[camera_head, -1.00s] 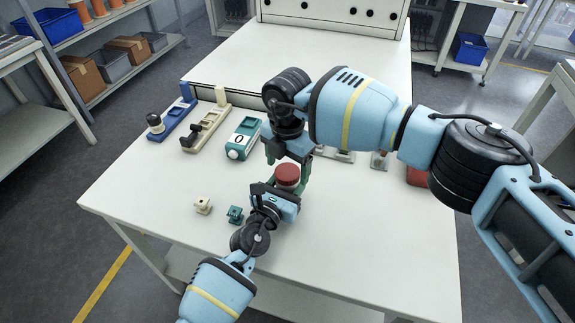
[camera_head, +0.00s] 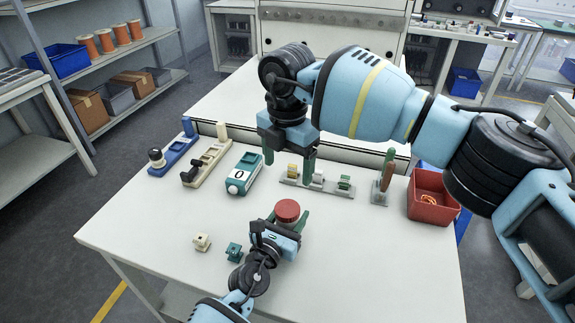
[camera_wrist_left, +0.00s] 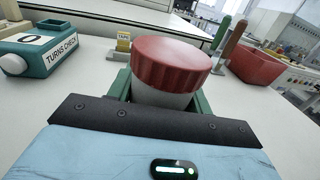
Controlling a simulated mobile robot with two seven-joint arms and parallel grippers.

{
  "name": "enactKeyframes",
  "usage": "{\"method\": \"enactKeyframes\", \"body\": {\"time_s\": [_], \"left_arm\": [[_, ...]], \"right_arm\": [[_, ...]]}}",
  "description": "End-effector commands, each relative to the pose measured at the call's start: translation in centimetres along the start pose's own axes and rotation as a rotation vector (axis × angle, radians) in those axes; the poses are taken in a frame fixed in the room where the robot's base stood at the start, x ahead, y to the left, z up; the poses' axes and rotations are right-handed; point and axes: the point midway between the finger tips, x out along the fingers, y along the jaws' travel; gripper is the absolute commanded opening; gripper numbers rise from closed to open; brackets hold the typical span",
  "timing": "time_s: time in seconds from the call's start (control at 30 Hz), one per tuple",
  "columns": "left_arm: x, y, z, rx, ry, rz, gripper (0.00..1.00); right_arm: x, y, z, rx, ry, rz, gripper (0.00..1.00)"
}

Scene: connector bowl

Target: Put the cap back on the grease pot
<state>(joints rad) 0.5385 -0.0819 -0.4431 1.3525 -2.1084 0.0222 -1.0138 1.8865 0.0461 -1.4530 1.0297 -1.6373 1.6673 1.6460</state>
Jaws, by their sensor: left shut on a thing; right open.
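The grease pot (camera_wrist_left: 160,96) is a pale round pot, seen in the left wrist view between the green fingers of my left gripper (camera_head: 287,222). That gripper is shut on the pot at the table's middle. The red ribbed cap (camera_head: 287,210) sits on top of the pot, also large in the left wrist view (camera_wrist_left: 168,62). It covers the pot's mouth; I cannot tell whether it is screwed down tight. My right gripper (camera_head: 289,162) is open and empty, above the table behind the pot and apart from the cap.
A teal box labelled 0 (camera_head: 243,174) stands left, with beige (camera_head: 207,163) and blue (camera_head: 174,155) fixtures beyond. Behind are a connector rack (camera_head: 318,183), an upright tool holder (camera_head: 381,190) and a red bin (camera_head: 433,197). Small beige (camera_head: 202,242) and teal (camera_head: 234,252) blocks lie front left.

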Motion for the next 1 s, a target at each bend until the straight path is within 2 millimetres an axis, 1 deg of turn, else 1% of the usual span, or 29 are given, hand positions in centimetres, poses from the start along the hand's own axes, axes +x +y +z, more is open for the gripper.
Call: {"method": "enactKeyframes", "body": {"time_s": [0.07,0.1,0.27,0.53,0.63,0.77,1.0], "left_arm": [[0.0,0.0,-0.1,0.000,0.001,0.000,0.00],[0.0,0.0,-0.1,0.000,0.001,0.000,0.55],[0.0,0.0,0.0,0.000,0.001,0.000,0.75],[-0.1,0.0,0.0,0.000,0.000,0.000,0.75],[-0.6,0.0,0.0,0.000,0.001,0.000,0.75],[-2.0,0.1,0.1,0.000,0.000,0.001,0.75],[-5.6,0.0,0.1,0.001,-0.001,0.000,0.75]], "right_arm": [[0.0,0.0,0.0,0.000,0.000,0.000,0.78],[0.0,0.0,0.0,0.000,0.000,0.000,0.78],[0.1,0.0,0.0,0.000,0.000,0.000,0.78],[0.0,0.0,0.0,0.000,0.000,0.000,0.78],[-0.3,0.0,0.0,0.000,-0.003,0.003,0.78],[-1.3,0.0,0.0,0.000,-0.012,0.009,0.78],[-2.9,0.0,-0.1,0.000,-0.026,0.021,0.78]]}}
